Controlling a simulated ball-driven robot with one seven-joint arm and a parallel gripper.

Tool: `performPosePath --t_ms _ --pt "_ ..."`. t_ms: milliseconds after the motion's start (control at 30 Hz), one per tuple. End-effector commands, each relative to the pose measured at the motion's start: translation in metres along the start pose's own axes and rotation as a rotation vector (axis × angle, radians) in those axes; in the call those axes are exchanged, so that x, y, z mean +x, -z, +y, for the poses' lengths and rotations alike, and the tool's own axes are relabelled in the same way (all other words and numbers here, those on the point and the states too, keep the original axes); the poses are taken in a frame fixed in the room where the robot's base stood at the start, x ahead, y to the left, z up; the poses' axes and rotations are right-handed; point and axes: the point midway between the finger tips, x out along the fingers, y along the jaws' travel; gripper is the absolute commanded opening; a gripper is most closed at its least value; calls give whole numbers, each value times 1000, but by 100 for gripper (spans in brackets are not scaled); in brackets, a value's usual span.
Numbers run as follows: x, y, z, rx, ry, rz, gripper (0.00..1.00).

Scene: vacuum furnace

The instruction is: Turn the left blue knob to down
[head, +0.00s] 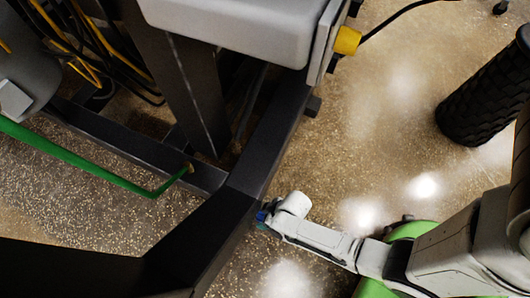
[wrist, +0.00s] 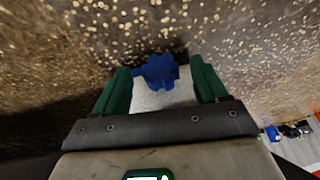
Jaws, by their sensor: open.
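A blue knob (wrist: 160,70) with a notched edge shows in the wrist view, just beyond a pale grey piece (wrist: 165,98). My gripper (wrist: 160,78) has two green fingers, one on each side of the knob, with visible gaps. I cannot tell how deep the knob sits between them. In the head view my gripper (head: 262,222) is at the dark frame, and a small blue patch (head: 261,215) shows at its tip. The knob's pointing direction cannot be read. No second blue knob can be made out.
A dark frame beam (head: 270,135) runs beside my gripper, under a grey housing (head: 235,25) with a yellow part (head: 347,40). A green pipe (head: 90,160) lies at left. A black ribbed cylinder (head: 480,100) stands at right. Speckled floor (head: 370,110) between is open.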

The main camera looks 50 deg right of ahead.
Motion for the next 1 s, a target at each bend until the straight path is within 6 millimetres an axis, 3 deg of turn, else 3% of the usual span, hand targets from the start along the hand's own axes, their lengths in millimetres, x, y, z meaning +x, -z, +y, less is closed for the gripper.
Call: performPosePath --t_ms 133,467,1000 --pt "13 -1 0 0 -1 0 73" --pt "14 0 0 0 -1 0 73" --pt "14 0 0 1 -1 -1 23"
